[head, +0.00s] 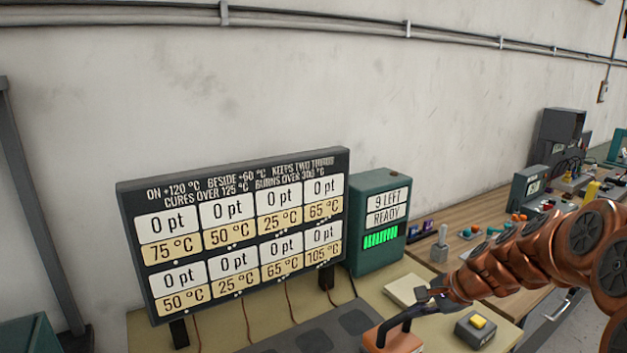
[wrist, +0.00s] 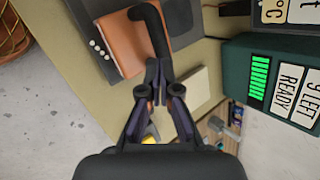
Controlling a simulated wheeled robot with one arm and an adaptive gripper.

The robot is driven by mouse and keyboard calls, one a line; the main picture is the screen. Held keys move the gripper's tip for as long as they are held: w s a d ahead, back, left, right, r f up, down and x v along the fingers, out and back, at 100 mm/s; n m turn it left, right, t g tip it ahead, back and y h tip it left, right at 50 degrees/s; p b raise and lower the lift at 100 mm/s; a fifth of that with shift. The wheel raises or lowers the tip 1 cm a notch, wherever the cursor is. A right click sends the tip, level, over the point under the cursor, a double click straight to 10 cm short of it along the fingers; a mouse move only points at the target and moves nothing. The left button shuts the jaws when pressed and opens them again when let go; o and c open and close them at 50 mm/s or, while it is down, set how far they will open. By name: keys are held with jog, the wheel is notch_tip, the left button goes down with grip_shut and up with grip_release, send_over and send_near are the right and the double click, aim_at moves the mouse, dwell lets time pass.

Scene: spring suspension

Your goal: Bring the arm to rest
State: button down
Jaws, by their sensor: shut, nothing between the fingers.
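My gripper (wrist: 159,70) is shut and empty in the wrist view. In the head view it shows as a dark shape (head: 428,294) at the end of my copper-coloured arm, low at right. An orange-brown block (wrist: 113,38) with a bent black handle (wrist: 155,30) lies just beyond the fingertips. In the head view the block (head: 393,343) is cut by the bottom edge, just below my gripper. The fingertips overlap the handle's end in the wrist view; I cannot tell whether they touch it.
A dark board (head: 238,228) with point and temperature readings stands behind at left. A green box (head: 378,222) reads "9 LEFT READY". A pale slab (head: 407,289) and a yellow-button box (head: 476,328) are near my gripper. Benches with several devices extend right.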

jog(key=s+a+r+n+g+h, duration=0.15)
jog(key=s+a+n, duration=0.25)
jog(key=s, duration=0.5)
jog(key=s+a+n+g, duration=0.3)
jog(key=s+a+n, duration=0.15)
jog(key=s, duration=0.55)
jog(key=s+d+n+g+h, duration=0.1)
jog(key=s+n, duration=0.1)
jog(key=s, duration=0.7)
jog(key=s+d+f+n+g+h, duration=0.1)
jog(key=s+d+n+h, duration=0.1)
jog(key=s, duration=0.6)
jog(key=shift+s+d+f+n, duration=0.2)
jog(key=shift+s+n, duration=0.2)
jog(key=shift+n, duration=0.35)
